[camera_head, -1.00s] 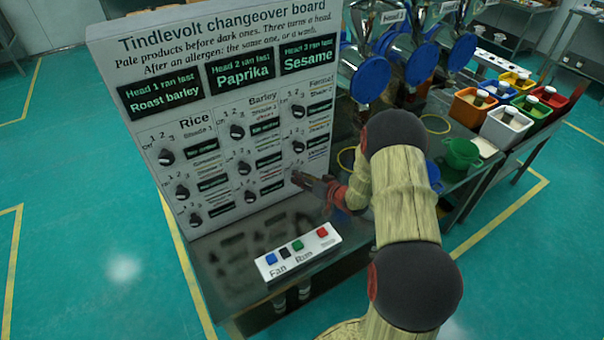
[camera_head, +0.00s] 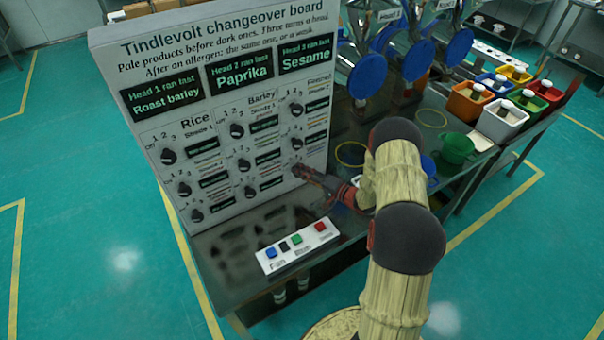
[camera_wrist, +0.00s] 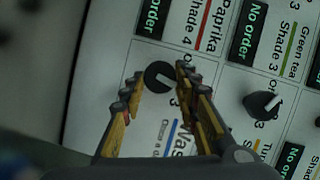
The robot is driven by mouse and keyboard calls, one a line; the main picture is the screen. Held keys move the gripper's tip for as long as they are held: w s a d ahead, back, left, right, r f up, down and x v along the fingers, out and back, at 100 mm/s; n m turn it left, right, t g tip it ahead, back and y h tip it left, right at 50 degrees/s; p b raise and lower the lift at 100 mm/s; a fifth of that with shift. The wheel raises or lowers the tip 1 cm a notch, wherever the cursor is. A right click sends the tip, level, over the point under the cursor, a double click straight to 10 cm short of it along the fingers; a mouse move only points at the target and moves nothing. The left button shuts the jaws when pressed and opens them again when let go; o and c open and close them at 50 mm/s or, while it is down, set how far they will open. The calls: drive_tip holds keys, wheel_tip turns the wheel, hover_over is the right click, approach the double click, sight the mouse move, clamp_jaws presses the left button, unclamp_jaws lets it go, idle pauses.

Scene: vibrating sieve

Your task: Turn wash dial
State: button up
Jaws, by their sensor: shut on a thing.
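The white changeover board (camera_head: 215,110) stands upright on the bench and carries several black dials in columns. My gripper (camera_head: 306,174) is at the bottom dial of the board's right column, which it mostly hides in the head view. In the wrist view, the wash dial (camera_wrist: 158,76) is a round black knob with a white pointer mark, beside a partly covered label starting "Was". My gripper's fingers (camera_wrist: 158,84) lie on either side of this dial and are shut on it. The exact setting of the pointer is hard to read.
A neighbouring dial (camera_wrist: 262,104) sits close to my right finger in the wrist view. A white button panel (camera_head: 298,245) lies on the bench in front of the board. Blue-lidded hoppers (camera_head: 370,76) and a green bowl (camera_head: 457,147) stand to the right.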

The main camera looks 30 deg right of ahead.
drive_tip(key=shift+f+m, duration=0.1)
drive_tip(key=shift+m, duration=0.4)
drive_tip(key=shift+t, duration=0.3)
drive_tip(key=o, duration=1.1)
drive_tip(key=v, duration=1.2)
drive_tip(key=shift+d, duration=0.15)
